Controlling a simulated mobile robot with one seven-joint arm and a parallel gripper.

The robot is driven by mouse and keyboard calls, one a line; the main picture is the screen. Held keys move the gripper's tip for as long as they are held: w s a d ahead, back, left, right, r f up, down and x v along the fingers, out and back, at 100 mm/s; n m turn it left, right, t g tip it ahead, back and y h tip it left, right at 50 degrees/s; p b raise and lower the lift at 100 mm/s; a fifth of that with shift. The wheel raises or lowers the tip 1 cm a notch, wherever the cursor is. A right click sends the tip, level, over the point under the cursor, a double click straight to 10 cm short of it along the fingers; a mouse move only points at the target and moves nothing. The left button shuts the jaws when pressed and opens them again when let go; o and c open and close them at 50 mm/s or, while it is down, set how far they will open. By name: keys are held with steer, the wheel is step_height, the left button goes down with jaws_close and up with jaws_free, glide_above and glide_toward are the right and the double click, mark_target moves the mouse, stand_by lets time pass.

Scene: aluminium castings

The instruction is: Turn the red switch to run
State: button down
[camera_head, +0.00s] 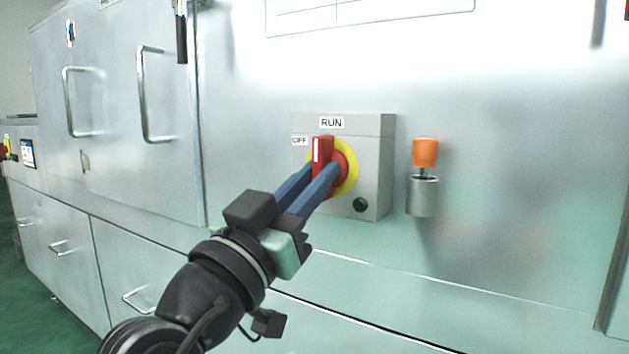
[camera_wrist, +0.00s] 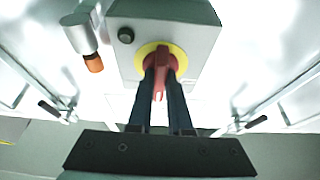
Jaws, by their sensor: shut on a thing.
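The red switch (camera_head: 323,150) is a rotary handle on a yellow disc (camera_head: 350,181), on the front of a grey box. A RUN label (camera_head: 332,122) is above it and an OFF label (camera_head: 299,141) is at its upper left. The handle with its white mark looks close to upright, its top near the RUN label. My gripper (camera_head: 323,172) reaches up from the lower left with its blue fingers shut on the handle. In the wrist view the red switch (camera_wrist: 160,72) sits between the two fingers (camera_wrist: 160,82). The fingers partly hide the handle and disc.
The grey box (camera_head: 375,150) is mounted on a pale metal cabinet front. A metal cup (camera_head: 422,197) with an orange-topped object (camera_head: 425,152) is just right of it. Cabinet doors with bar handles (camera_head: 148,95) are at the left. Space before the panel is free.

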steer(key=c, duration=0.8)
jaws_free()
steer(key=shift+c, duration=0.2)
steer(key=p+v, duration=0.1)
steer(key=v, duration=1.2)
